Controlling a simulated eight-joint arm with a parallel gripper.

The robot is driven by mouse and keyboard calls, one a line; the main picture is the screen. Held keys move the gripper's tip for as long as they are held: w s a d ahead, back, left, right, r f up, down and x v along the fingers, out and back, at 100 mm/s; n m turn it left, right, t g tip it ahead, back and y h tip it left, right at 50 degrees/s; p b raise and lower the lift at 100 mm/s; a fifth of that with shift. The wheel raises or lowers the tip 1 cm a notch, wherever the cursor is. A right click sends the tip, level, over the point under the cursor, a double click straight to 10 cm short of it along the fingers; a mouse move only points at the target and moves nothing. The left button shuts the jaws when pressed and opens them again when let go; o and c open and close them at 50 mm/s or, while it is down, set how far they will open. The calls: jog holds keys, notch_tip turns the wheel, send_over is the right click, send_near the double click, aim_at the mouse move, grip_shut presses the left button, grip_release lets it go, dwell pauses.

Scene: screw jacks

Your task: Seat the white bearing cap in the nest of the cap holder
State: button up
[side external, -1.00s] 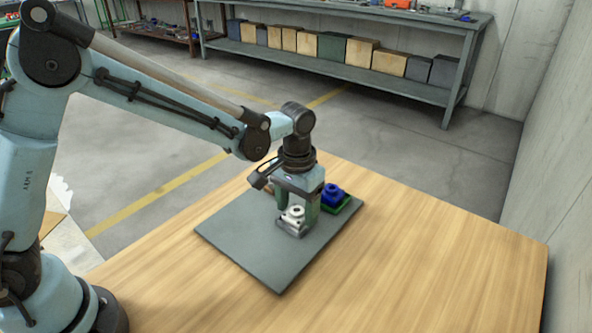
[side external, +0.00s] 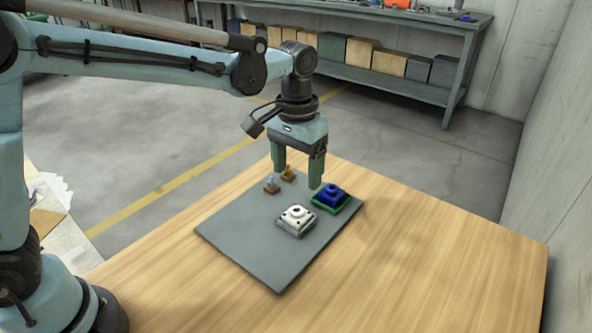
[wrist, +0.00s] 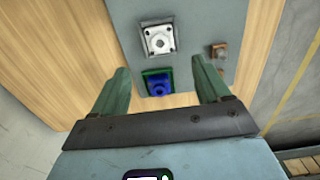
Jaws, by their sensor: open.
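The white bearing cap (side external: 296,215) sits level on a square grey holder (side external: 296,231) on the dark mat. In the wrist view the cap (wrist: 158,39) lies within the holder's grey rim (wrist: 144,28), looking square to it; I cannot tell how deep it sits. My gripper (side external: 297,179) is open and empty, above the mat and clear of the cap. In the wrist view its two green fingers (wrist: 160,64) are spread wide with nothing between their tips.
A blue part (side external: 331,190) in a green holder (side external: 349,206) stands just behind and right of the cap. Two small brown-based pieces, one clear-topped (side external: 271,184) and one amber (side external: 288,173), stand at the mat's back left. The mat's front (side external: 262,262) is clear.

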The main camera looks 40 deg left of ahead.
jog(key=s+a+r+t, duration=0.1)
jog(key=s+a+t, duration=0.6)
jog(key=s+a, duration=0.4)
jog(key=shift+s, duration=1.05)
